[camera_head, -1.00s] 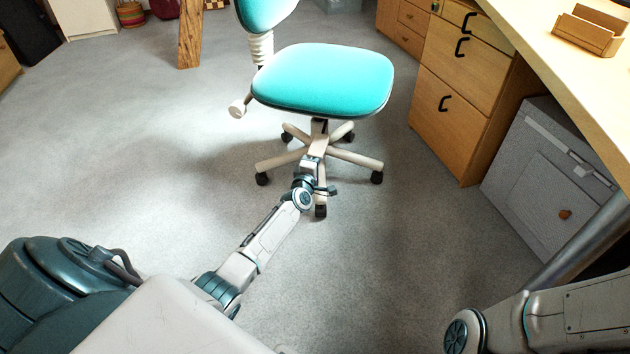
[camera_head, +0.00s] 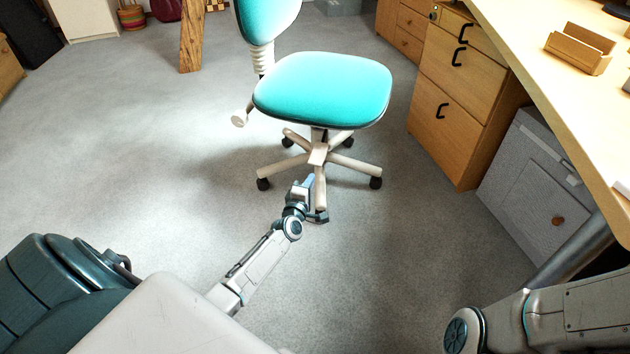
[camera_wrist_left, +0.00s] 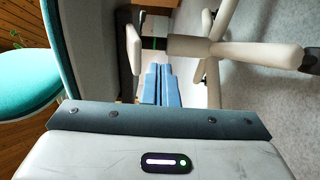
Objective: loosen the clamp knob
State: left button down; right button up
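The pale knob (camera_head: 239,118) sticks out low at the left of the teal chair (camera_head: 322,88), on a short stalk below the backrest. I take it for the clamp knob. My left gripper (camera_head: 308,182) is below the seat, in front of the chair's base, to the right of the knob and apart from it. In the left wrist view, its blue fingers (camera_wrist_left: 161,85) lie close together with nothing seen between them. A pale rounded piece (camera_wrist_left: 133,48) beyond them may be the knob; I cannot be sure. My right gripper is out of view; only part of that arm shows.
The chair's pale star base (camera_head: 318,155) on casters stands close beyond my left gripper. Wooden drawers (camera_head: 455,100), a grey cabinet (camera_head: 530,185) and a desk (camera_head: 560,110) are on the right. A wooden post (camera_head: 191,40) stands at the back. The carpet at left is clear.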

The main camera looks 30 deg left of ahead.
aim_at(239, 118)
jog(key=k+j, duration=0.45)
jog(key=j, duration=0.3)
jog(key=k+j, duration=0.25)
jog(key=j, duration=0.1)
